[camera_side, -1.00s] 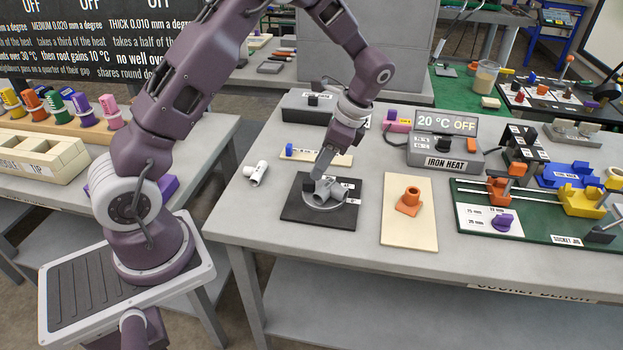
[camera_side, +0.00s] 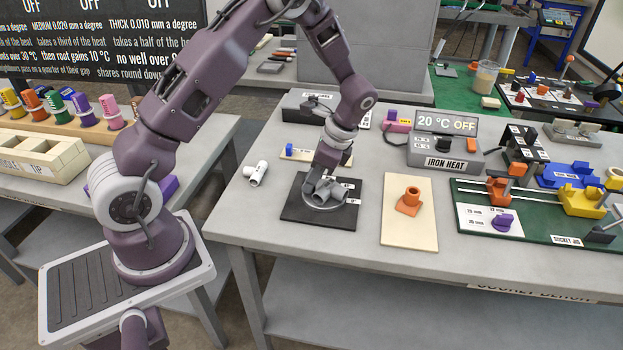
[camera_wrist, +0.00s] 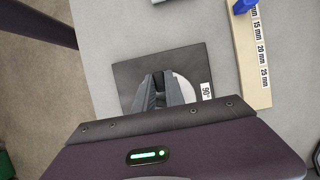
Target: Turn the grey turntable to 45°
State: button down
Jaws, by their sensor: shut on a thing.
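The grey turntable (camera_side: 325,194) sits on a dark square base plate (camera_side: 291,213) near the front of the bench. Its round edge also shows in the wrist view (camera_wrist: 186,88), beside a label reading 90° on the base. My gripper (camera_side: 314,185) is down at the left part of the turntable, shut on a part of it. In the wrist view my gripper (camera_wrist: 163,92) points down onto the turntable, and its fingers hide the gripped part. The angle the turntable stands at cannot be read.
A white pipe fitting (camera_side: 256,173) lies left of the base. A cream board with an orange fitting (camera_side: 410,196) lies to the right. A cream strip with a blue block (camera_side: 289,150) lies behind, and the iron heater (camera_side: 443,150) stands at the back right.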

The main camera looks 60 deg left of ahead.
jog(key=shift+d+n, duration=0.1)
jog(key=shift+n, duration=0.4)
jog(key=shift+s+d+n+g+h, duration=0.2)
jog(key=shift+n+h, duration=0.1)
jog(key=shift+n, duration=0.4)
jog(key=shift+s+d+n+g+h, duration=0.1)
jog(key=shift+n+g+h, duration=0.15)
jog(key=shift+n, duration=0.45)
jog(key=shift+d+n+h, duration=0.25)
jog(key=shift+n+h, duration=0.2)
jog(key=shift+n, duration=0.55)
jog(key=shift+d+n+h, duration=0.25)
jog(key=shift+n+h, duration=0.15)
jog(key=shift+n, duration=0.6)
jog(key=shift+d+n, duration=0.2)
jog(key=shift+n, duration=0.4)
jog(key=c, duration=1.4)
grip_release()
